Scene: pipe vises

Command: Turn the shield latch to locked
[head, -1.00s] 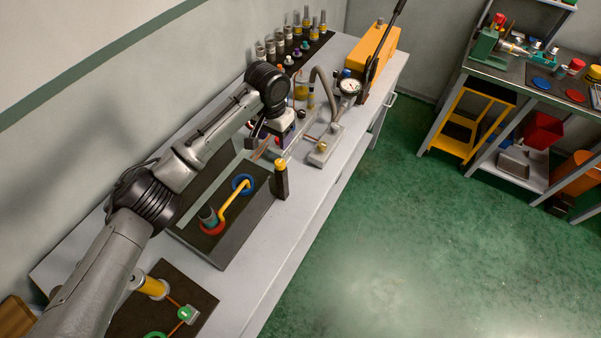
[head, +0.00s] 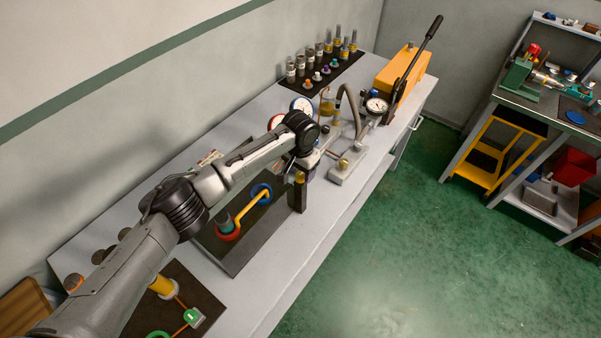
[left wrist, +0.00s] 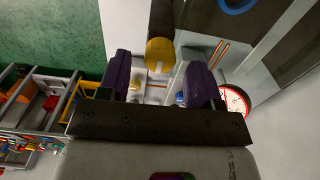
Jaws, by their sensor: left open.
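A dark upright post with a yellow knob on top (head: 299,180), which looks like the shield latch, stands at the front edge of the dark board (head: 238,262). In the left wrist view its yellow end (left wrist: 160,54) shows just ahead of my left gripper (left wrist: 161,68), roughly midway between the two purple fingers. The fingers are open with nothing held. In the head view my left gripper (head: 305,168) is close above and behind the post, mostly hidden by its wrist. I cannot tell whether it touches the knob. My right gripper is not in view.
On the board, a yellow bent handle (head: 253,208) links red and blue rings. A gauge with hose (head: 376,105) and a yellow pump (head: 402,72) stand farther back. A green-and-yellow fixture (head: 193,317) lies nearer. Floor right of the bench is open.

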